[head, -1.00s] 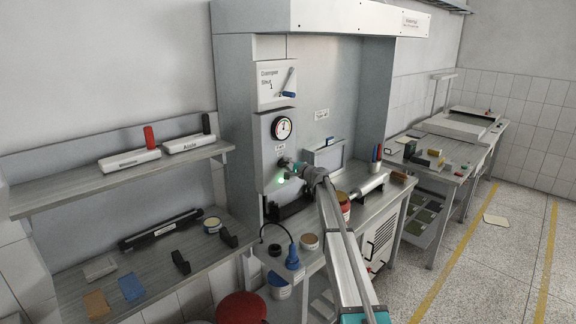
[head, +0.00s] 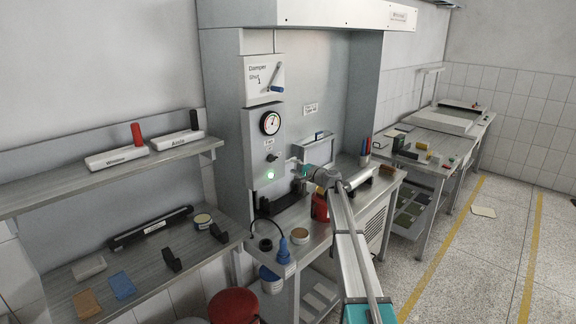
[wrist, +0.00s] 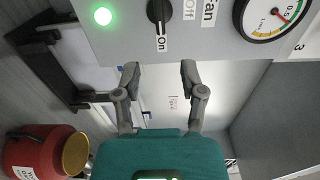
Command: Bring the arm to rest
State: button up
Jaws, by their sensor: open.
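My gripper (wrist: 160,80) is open and empty in the wrist view, its two fingers apart below the edge of the fan control panel (wrist: 210,45). The panel bears a black fan knob (wrist: 160,12) by the word "On", a lit green lamp (wrist: 103,16) and a round gauge (wrist: 270,15). In the head view my gripper (head: 300,170) is small, in front of the hood and just right of the panel (head: 262,150). Its fingers are too small there to make out clearly. My arm stretches from the bottom edge up to it.
A red container (head: 320,207) stands on the hood bench by my arm; it also shows in the wrist view (wrist: 35,150). A shelf (head: 110,172) with labelled holders is at the left. A damper lever panel (head: 264,78) is above the gauge. Floor at the right is mostly clear.

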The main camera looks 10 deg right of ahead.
jog(key=shift+s+d, duration=0.3)
jog(key=shift+s, duration=0.15)
jog(key=s+a+f+n+g+h+b, duration=0.1)
jog(key=s+a+f+n+g, duration=0.25)
jog(key=s, duration=0.45)
jog(key=s+a+f+n+g, duration=0.2)
jog(key=s+a+f, duration=0.3)
jog(key=s, duration=0.4)
jog(key=s+a+f+n+g+h+b, duration=0.1)
jog(key=s+a+f+n+g, duration=0.15)
jog(key=s+a+f, duration=0.4)
jog(key=s+d+f+n+g+h, duration=0.1)
jog(key=s+d+f+g+h, duration=0.2)
jog(key=s, duration=1.1)
jog(key=s+d+f+n+g+h+b, duration=0.1)
jog(key=s+d+f+n+g+h, duration=0.1)
jog(key=s, duration=1.3)
jog(key=d+f+g+h, duration=0.1)
jog(key=d+h, duration=0.1)
jog(key=h, duration=0.1)
jog(key=shift+s+d+f+g+h, duration=0.15)
jog(key=shift+d+f+g+h, duration=0.05)
jog(key=shift+f+g+h, duration=0.1)
